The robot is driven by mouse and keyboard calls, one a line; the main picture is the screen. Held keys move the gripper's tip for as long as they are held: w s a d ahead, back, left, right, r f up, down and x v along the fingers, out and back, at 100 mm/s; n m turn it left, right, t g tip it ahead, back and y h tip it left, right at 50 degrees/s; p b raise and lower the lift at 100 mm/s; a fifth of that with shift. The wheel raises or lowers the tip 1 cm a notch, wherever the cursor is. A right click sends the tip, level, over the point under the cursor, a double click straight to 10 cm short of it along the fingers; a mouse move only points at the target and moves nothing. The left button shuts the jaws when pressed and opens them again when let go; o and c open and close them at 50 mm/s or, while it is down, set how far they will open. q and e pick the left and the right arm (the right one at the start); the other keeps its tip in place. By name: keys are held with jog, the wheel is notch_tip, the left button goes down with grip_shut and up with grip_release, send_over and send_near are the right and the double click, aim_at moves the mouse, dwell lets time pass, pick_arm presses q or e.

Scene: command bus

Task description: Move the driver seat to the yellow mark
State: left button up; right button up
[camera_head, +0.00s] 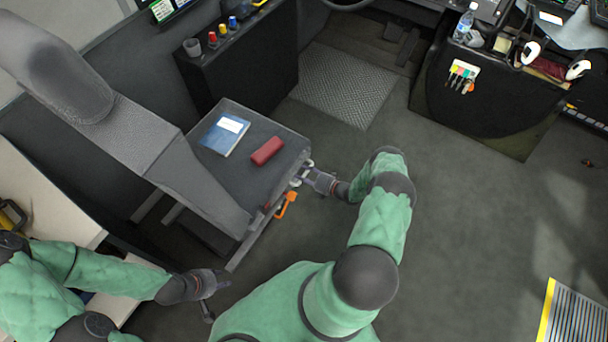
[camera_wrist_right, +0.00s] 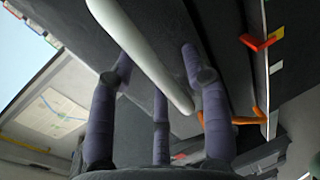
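The driver seat (camera_head: 150,150) is dark grey, with its backrest to the left. A blue book (camera_head: 225,133) and a red case (camera_head: 267,150) lie on its cushion. My right gripper (camera_head: 304,173) is at the cushion's front edge, near an orange lever (camera_head: 286,204). In the right wrist view its fingers (camera_wrist_right: 158,62) are spread around a pale bar (camera_wrist_right: 140,52); no firm grip shows. My left gripper (camera_head: 213,294) hangs low beside the seat base, fingers apart and empty. The yellow mark cannot be made out for sure; a yellow strip (camera_head: 546,310) edges a ribbed plate at lower right.
A black side console (camera_head: 238,65) with coloured knobs stands behind the seat cushion. A dark dashboard unit (camera_head: 480,95) with a bottle (camera_head: 465,21) stands at upper right.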

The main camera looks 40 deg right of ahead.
jog(key=v, duration=1.2)
dwell(0.3)
jog(key=a+r+n+g+y+p, duration=0.2)
jog(key=a+n+g+y, duration=0.35)
jog(key=a, duration=0.85)
jog(key=s+a+r+n+g+h+p, duration=0.1)
jog(key=s+a+r+n+g, duration=0.2)
jog(key=s+a+n+g, duration=0.5)
jog(key=s+a+r+n+g+h+p, duration=0.2)
jog(key=a+n+g, duration=0.15)
jog(key=n, duration=0.95)
jog(key=a+r+n+t+h+p, duration=0.1)
jog(key=r+n, duration=0.4)
jog(key=n, duration=0.5)
jog(key=a+r+n+t+h+p, duration=0.1)
jog(key=a+r+n+t+h, duration=0.1)
jog(key=a+r+n, duration=0.4)
jog(key=n+h, duration=0.1)
jog(key=n, duration=0.3)
jog(key=shift+s+r+n, duration=0.25)
jog(key=shift+n, duration=0.1)
